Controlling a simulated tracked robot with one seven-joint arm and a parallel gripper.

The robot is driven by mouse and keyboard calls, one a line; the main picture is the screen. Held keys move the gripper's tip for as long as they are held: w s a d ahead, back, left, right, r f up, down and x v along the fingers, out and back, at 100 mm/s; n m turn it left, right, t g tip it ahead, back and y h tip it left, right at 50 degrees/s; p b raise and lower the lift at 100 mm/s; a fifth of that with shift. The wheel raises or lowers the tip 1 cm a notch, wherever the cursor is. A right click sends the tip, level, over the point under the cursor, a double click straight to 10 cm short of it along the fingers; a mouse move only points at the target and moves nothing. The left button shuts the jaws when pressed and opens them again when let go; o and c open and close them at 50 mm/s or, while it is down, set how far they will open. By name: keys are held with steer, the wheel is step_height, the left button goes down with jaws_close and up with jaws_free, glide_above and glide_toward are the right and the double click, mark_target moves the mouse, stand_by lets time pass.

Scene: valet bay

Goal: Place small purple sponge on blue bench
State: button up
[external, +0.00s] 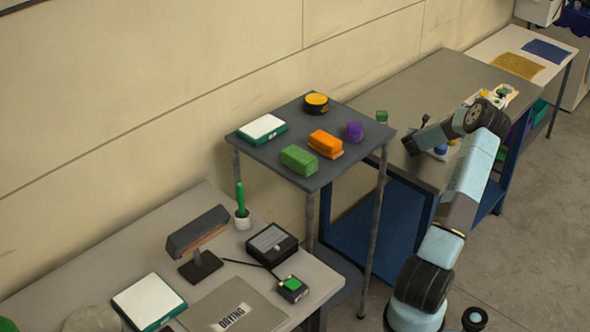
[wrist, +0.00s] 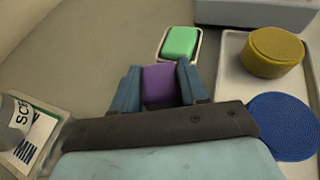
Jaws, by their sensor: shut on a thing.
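My gripper (wrist: 161,88) is shut on the small purple sponge (wrist: 160,85), which sits between the two blue-grey fingers in the wrist view. In the external view my gripper (external: 409,146) is low over the grey top of the blue bench (external: 425,85), near its front edge. The sponge is not visible there. Whether it touches the bench top or hangs just above it, I cannot tell. The bench has a dark blue frame and lower panel.
A green block in a pale dish (wrist: 181,43) lies just beyond my fingers. A white tray (wrist: 232,75) with a yellow round thing (wrist: 272,52) and blue disc (wrist: 283,125) is at right. A printed card (wrist: 38,133) is at left. A dark stand (external: 335,175) holds several items.

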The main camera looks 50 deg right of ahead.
steer(key=o, duration=1)
steer(key=shift+f, duration=0.1)
steer(key=v, duration=1.2)
